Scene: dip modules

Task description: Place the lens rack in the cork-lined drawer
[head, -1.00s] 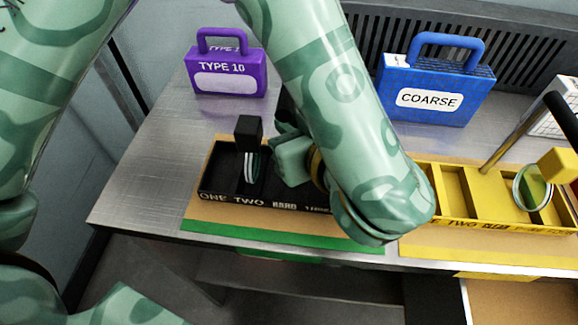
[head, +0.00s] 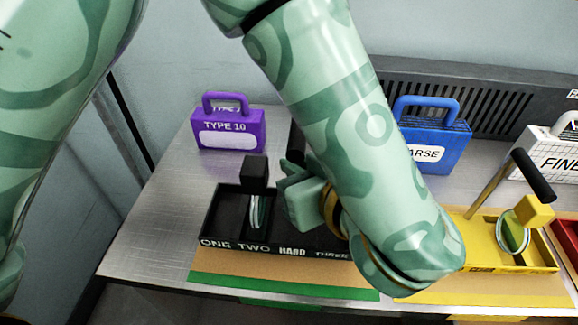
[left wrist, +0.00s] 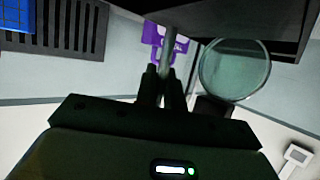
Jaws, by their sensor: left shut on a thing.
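A black lens rack (head: 222,243) with several labelled compartments, "ONE", "TWO" and "HARD" among them, is over a tan mat with a green front strip. A lens with a black block on top (head: 255,175) stands upright in its left part. The rack's right part is hidden by my left arm. My left gripper (head: 302,197) is at the rack's middle, its fingertips hidden in the head view. In the left wrist view, its fingers (left wrist: 166,85) are shut on a thin grey rod; a round lens (left wrist: 234,70) shows beside it. No drawer shows clearly. My right gripper is not in view.
A purple "TYPE 10" case (head: 228,132), a blue case (head: 436,148) and a white "FINE" case (head: 550,155) stand behind. A yellow rack (head: 490,255) with an upright handle is at right, a red thing (head: 566,240) beyond it. The table's left side (head: 165,225) is clear.

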